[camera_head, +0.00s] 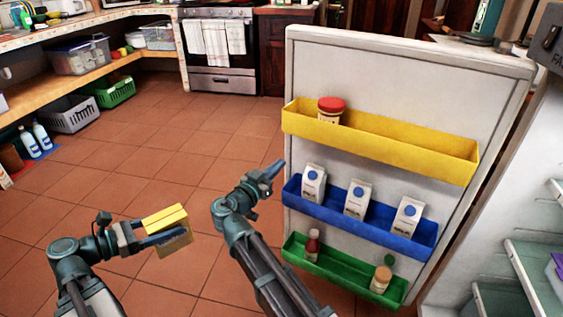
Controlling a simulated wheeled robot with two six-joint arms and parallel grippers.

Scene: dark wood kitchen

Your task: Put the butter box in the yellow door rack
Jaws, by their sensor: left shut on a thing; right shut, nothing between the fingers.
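The butter box (172,247) is a yellow and tan box, held in my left gripper (160,236) at the lower left, in the air over the tiled floor. The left gripper is shut on it. The yellow door rack (400,146) is the top rack on the open fridge door, up and to the right of both grippers. A red-lidded jar (330,112) stands in its left part; the rest of it looks empty. My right gripper (268,180) is shut and empty, in front of the door's left edge near the blue rack.
The blue rack (370,217) holds several white cartons with blue dots. The green rack (340,270) holds bottles and jars. The fridge door (410,75) stands open, with fridge shelves (535,265) at the right edge. The floor (150,150) at left is clear.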

